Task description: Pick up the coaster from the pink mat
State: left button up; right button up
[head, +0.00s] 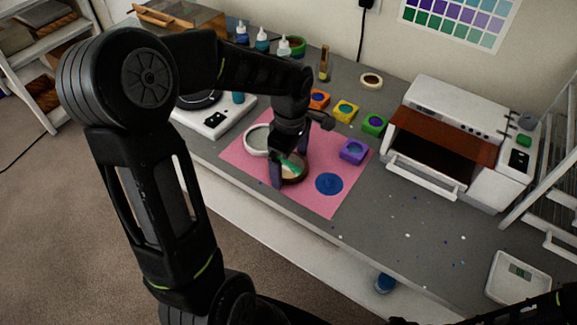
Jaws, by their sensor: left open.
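A round coaster (293,178) with a brown rim and a green and white face lies on the pink mat (316,207). My left gripper (289,167) points down over it, jaws open, one finger at its left edge and one at its far right side. The gripper hides part of the coaster, and I cannot tell if the fingers touch it. A flat blue disc (329,184) lies to the right on the mat, and a pale round dish (256,140) lies to the upper left. My right gripper is not clearly in view; only dark arm parts show at the bottom right.
The bench between is mostly clear.

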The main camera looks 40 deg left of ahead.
aim_at(290, 166)
pick_arm(q)
jog(key=shift+c, duration=0.4)
jog(key=c, duration=1.2)
jog(key=shift+o, duration=0.2)
jog(key=shift+r, duration=0.1)
notch_tip(290, 166, up, 10)
jog(key=b, duration=0.1)
